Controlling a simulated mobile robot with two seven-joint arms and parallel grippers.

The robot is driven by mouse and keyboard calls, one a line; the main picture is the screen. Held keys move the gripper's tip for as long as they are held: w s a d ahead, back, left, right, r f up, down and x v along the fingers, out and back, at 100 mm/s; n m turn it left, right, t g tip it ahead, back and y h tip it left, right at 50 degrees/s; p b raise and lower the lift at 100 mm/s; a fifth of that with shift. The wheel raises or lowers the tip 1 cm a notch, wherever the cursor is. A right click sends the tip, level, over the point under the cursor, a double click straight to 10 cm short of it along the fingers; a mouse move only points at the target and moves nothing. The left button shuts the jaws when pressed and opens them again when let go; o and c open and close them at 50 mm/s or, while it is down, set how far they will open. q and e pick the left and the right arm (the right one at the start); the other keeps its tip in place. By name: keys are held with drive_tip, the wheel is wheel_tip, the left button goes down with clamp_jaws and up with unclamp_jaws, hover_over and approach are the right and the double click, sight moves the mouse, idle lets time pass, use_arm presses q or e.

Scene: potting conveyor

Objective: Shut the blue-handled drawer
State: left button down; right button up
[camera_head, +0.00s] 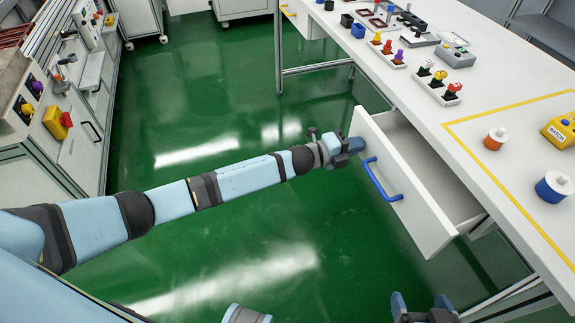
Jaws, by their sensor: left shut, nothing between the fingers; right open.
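The blue-handled drawer (425,222) is white and stands open, pulled out from under the white table. Its blue handle (382,182) is on the front panel, and its inside looks empty where I can see it. My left gripper (354,145) is shut and empty, at the far left end of the drawer front, beside the handle and apart from it. I cannot tell whether its tip touches the panel. My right gripper (421,303) is open and empty at the bottom edge of the view, below the drawer and well away from it.
The white table (480,120) carries small coloured knobs, trays, an orange-and-white pot (495,139) and a blue-and-white pot (554,187). A yellow-handled drawer (296,14) is further back. A bench (75,130) stands at left. Green floor between is clear.

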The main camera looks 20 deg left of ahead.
sight(392, 134)
use_arm(q)
drive_tip(key=b+x, duration=0.2)
drive_tip(key=x, duration=0.5)
drive_tip(key=shift+w+d+f, duration=0.15)
drive_tip(key=shift+f, duration=0.05)
drive_tip(key=b+x, duration=0.1)
drive_tip(key=x, duration=0.2)
drive_tip(key=shift+w+d, duration=0.15)
drive_tip(key=shift+w, duration=0.05)
drive_tip(key=shift+w+d+r, duration=0.15)
drive_tip(key=shift+r, duration=0.2)
use_arm(e)
drive_tip(key=r, duration=0.1)
drive_tip(key=w+a+r+t+y, duration=0.1)
drive_tip(key=a+r+t, duration=0.1)
drive_tip(key=r, duration=0.1)
drive_tip(key=shift+w+a, duration=0.25)
